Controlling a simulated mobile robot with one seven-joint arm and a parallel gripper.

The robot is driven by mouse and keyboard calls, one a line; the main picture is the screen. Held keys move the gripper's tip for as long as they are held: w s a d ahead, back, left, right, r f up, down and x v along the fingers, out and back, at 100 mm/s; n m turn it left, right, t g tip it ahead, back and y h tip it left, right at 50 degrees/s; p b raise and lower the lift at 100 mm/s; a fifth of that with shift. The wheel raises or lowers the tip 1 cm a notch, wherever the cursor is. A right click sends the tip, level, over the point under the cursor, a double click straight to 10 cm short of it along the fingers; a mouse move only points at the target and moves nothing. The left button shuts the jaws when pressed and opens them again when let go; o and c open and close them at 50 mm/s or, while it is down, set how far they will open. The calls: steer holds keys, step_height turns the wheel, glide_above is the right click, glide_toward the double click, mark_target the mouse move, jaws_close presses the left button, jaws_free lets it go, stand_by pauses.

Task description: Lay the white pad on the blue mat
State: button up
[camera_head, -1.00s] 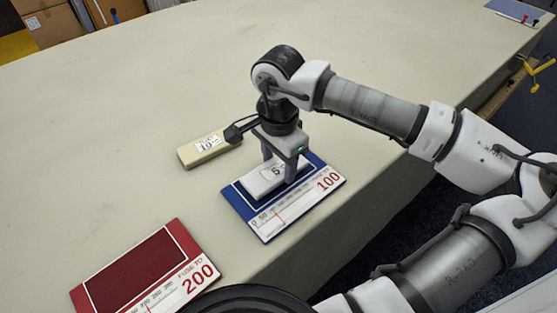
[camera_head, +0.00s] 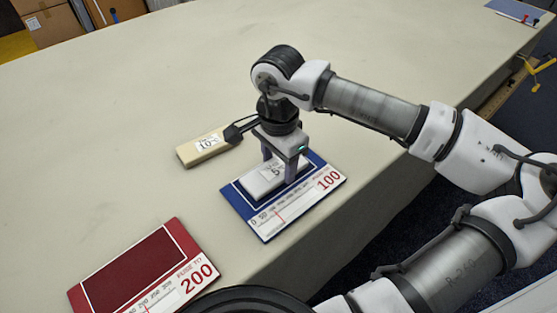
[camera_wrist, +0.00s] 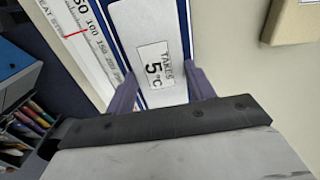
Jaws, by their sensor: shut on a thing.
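The white pad (camera_head: 262,179) has a label and sits within the blue mat (camera_head: 238,203), which is marked 100 along its white strip. In the wrist view the pad (camera_wrist: 148,40) lies between the two fingers, its label reading "TAKES 5 °C", with the mat's blue border (camera_wrist: 120,52) around it. My gripper (camera_head: 281,172) is above the mat, shut on the pad from both sides. The pad looks level and low over the mat's blue area; I cannot tell for sure whether its underside touches.
A tan block (camera_head: 203,149) with a label lies just left of and behind the blue mat. A red mat (camera_head: 130,271) marked 200 lies at the front left. The table's front edge runs close to the blue mat.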

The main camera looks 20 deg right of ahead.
steer(key=o, duration=1.1)
steer(key=shift+c, duration=0.2)
